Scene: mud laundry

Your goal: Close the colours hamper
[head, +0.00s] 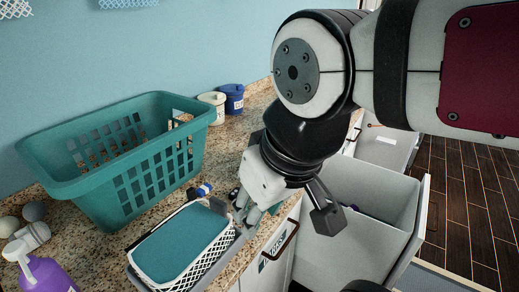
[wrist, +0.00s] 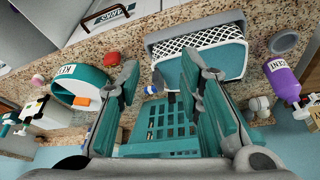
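My gripper (head: 285,212) is open and empty above the counter's front edge; its spread fingers also show in the wrist view (wrist: 163,68). A white pull-out hamper (head: 350,192) stands open below and right of it, its front panel (head: 412,240) away from the cabinet. A second pull-out (head: 388,143) stands open farther back. A nearer front (head: 270,252) with a dark bar handle and a label looks shut. A labelled front with a handle (wrist: 105,18) shows at the wrist view's top left. I cannot tell which front reads colours.
A teal basket (head: 115,165), a white lattice basket with a teal top (head: 185,245), tubs (head: 231,98) and a purple bottle (head: 45,274) stand on the granite counter (head: 245,125). Dark wood floor (head: 465,210) lies clear at the right.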

